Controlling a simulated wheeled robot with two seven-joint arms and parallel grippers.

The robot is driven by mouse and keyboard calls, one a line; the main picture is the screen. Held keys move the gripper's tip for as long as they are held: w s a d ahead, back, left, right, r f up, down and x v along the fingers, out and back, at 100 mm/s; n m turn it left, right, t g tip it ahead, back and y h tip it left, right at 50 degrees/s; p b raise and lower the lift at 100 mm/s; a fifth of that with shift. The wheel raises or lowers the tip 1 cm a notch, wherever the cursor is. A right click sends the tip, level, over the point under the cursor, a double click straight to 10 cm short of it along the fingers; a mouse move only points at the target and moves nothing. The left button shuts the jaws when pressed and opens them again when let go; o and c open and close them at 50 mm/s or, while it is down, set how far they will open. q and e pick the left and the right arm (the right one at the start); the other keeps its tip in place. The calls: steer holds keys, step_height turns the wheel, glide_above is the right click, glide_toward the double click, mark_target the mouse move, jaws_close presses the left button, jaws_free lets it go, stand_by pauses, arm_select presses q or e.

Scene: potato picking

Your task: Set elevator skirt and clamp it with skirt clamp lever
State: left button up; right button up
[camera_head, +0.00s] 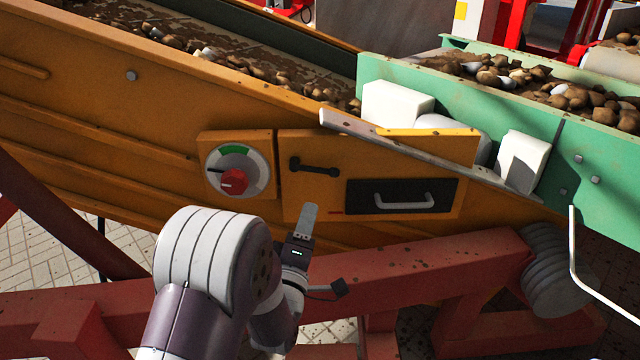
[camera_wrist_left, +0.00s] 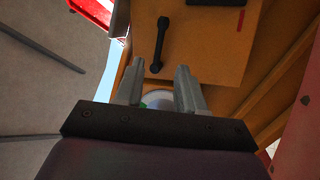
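The orange skirt panel (camera_head: 330,145) lies against the side of the orange elevator, with a black plate (camera_head: 360,197) and grey handle (camera_head: 403,200) on it. A small black lever (camera_head: 315,167), which looks like the clamp lever, lies nearly level at the panel's upper left. In the left wrist view the lever (camera_wrist_left: 160,45) shows beyond the fingertips on the orange panel (camera_wrist_left: 205,50). My left gripper (camera_head: 307,212) is just below the lever, apart from it. Its two fingers (camera_wrist_left: 158,75) are spread with nothing between them. My right gripper is out of view.
A dial with a red knob (camera_head: 233,181) sits left of the panel. A grey sloping bar (camera_head: 430,158) crosses the panel's upper right. A red frame beam (camera_head: 410,268) runs below. A green conveyor (camera_head: 470,110) with potatoes stands at right, and a pale bent rod (camera_head: 575,245) is in front.

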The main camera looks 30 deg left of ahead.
mark_target(314, 167)
arm_select(q)
steer(key=b+x, duration=0.2)
steer(key=x, duration=0.9)
steer(key=shift+w, duration=0.3)
jaws_close()
